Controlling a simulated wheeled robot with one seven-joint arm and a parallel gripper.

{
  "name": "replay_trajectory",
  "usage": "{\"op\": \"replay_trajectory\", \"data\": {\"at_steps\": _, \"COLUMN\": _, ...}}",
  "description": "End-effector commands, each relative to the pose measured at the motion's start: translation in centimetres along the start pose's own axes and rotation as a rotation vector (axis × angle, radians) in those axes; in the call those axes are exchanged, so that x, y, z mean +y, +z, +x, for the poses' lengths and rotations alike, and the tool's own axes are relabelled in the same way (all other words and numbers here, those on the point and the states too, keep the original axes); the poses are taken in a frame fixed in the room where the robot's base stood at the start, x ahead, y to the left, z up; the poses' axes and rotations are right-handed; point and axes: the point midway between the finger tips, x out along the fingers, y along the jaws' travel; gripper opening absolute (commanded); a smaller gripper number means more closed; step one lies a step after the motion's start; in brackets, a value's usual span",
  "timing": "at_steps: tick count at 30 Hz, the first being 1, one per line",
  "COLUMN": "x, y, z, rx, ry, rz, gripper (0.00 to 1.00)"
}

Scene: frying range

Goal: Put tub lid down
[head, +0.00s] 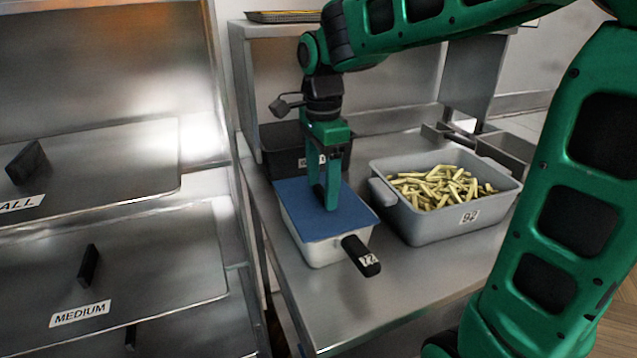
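A blue tub lid (298,212) lies flat over a white tub (322,253) with a black handle at its front right. The lid appears to rest on the tub's rim. My gripper (325,203) points straight down at the middle of the lid, its fingertips at or just above the blue surface.
A grey bin of cut fries (396,211), labelled 92, stands close to the right on the steel counter (345,310). A dark bin (283,150) stands behind the tub. Steel drawers with black handles, one labelled MEDIUM (140,285), are at the left. The counter's front is clear.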

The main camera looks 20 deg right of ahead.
Motion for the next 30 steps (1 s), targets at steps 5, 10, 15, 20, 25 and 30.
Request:
{"op": "replay_trajectory", "data": {"at_steps": 5, "x": 0.0, "y": 0.0, "z": 0.2, "rx": 0.0, "ry": 0.0, "rz": 0.0, "gripper": 0.65}}
{"op": "replay_trajectory", "data": {"at_steps": 10, "x": -0.1, "y": 0.0, "z": -1.4, "rx": 0.0, "ry": -0.005, "rz": 0.0, "gripper": 0.65}}
{"op": "replay_trajectory", "data": {"at_steps": 15, "x": 0.1, "y": 0.4, "z": -4.6, "rx": 0.0, "ry": -0.006, "rz": -0.002, "gripper": 0.65}}
{"op": "replay_trajectory", "data": {"at_steps": 20, "x": 0.1, "y": 0.4, "z": -7.5, "rx": 0.0, "ry": -0.004, "rz": -0.001, "gripper": 0.65}}
{"op": "replay_trajectory", "data": {"at_steps": 25, "x": 0.1, "y": 0.5, "z": -9.6, "rx": -0.001, "ry": -0.002, "rz": -0.001, "gripper": 0.65}}
{"op": "replay_trajectory", "data": {"at_steps": 30, "x": 0.2, "y": 0.4, "z": -10.4, "rx": 0.0, "ry": -0.001, "rz": -0.001, "gripper": 0.65}}
